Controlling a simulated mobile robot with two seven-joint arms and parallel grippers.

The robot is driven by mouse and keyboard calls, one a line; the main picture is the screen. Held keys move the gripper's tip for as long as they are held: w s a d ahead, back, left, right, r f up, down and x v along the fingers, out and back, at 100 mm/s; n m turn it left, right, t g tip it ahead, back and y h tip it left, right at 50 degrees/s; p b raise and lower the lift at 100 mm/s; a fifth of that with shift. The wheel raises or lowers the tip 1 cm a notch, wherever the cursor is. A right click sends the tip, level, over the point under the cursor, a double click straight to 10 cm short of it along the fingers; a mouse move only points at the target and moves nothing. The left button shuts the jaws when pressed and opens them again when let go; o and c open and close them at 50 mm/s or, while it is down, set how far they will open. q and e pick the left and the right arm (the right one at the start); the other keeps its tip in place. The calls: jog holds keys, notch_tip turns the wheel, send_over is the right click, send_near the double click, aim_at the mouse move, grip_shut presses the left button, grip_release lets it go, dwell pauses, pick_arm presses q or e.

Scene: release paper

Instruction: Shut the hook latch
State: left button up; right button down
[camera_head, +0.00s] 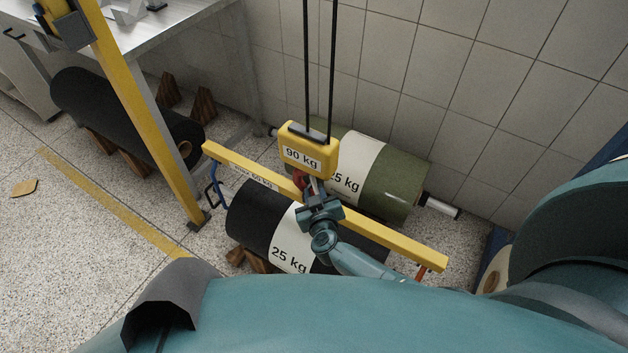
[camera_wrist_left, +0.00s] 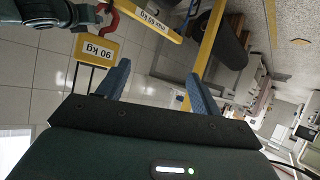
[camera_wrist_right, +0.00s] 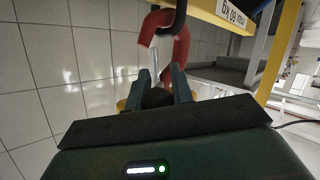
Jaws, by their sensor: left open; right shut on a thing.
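The yellow hoist block (camera_head: 310,151) marked 90 kg hangs on two black cables, with the red hook (camera_head: 299,180) below it. In the right wrist view the red hook (camera_wrist_right: 178,55) curves around a dark loop on the yellow beam (camera_wrist_right: 224,16). My right gripper (camera_head: 316,196) is at the hook. Its fingers (camera_wrist_right: 164,88) are shut on a thin grey piece, seemingly the hook latch (camera_wrist_right: 163,75), mostly hidden between them. My left gripper (camera_wrist_left: 158,88) is open and empty, apart from the hook (camera_wrist_left: 112,20), which shows in the left wrist view.
The yellow beam (camera_head: 385,235) lies above a black roll (camera_head: 248,217) marked 25 kg. A green roll (camera_head: 395,178) is behind, by the tiled wall. A yellow post (camera_head: 140,100), a metal table (camera_head: 180,32) and another black roll (camera_head: 110,105) are left. The left floor is mostly clear.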

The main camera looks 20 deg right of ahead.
jog(key=shift+s+r+g+p, duration=0.1)
jog(key=shift+r+g+p, duration=0.25)
jog(key=shift+p, duration=0.6)
jog(key=shift+n+p, duration=0.4)
jog(key=shift+p, duration=0.2)
pick_arm(q)
jog(key=shift+s+a+r+g+y+p, duration=0.15)
jog(key=shift+a+r, duration=0.15)
jog(key=shift+r, duration=0.2)
jog(key=shift+s+a+r+g+y+p, duration=0.15)
jog(key=shift+a+r, duration=0.1)
jog(key=shift+r, duration=0.25)
pick_arm(e)
jog(key=shift+d+f+g, duration=0.1)
jog(key=shift+g, duration=0.15)
jog(key=c, duration=1.2)
grip_release()
jog(key=shift+c, duration=0.2)
pick_arm(q)
jog(key=shift+w, duration=0.1)
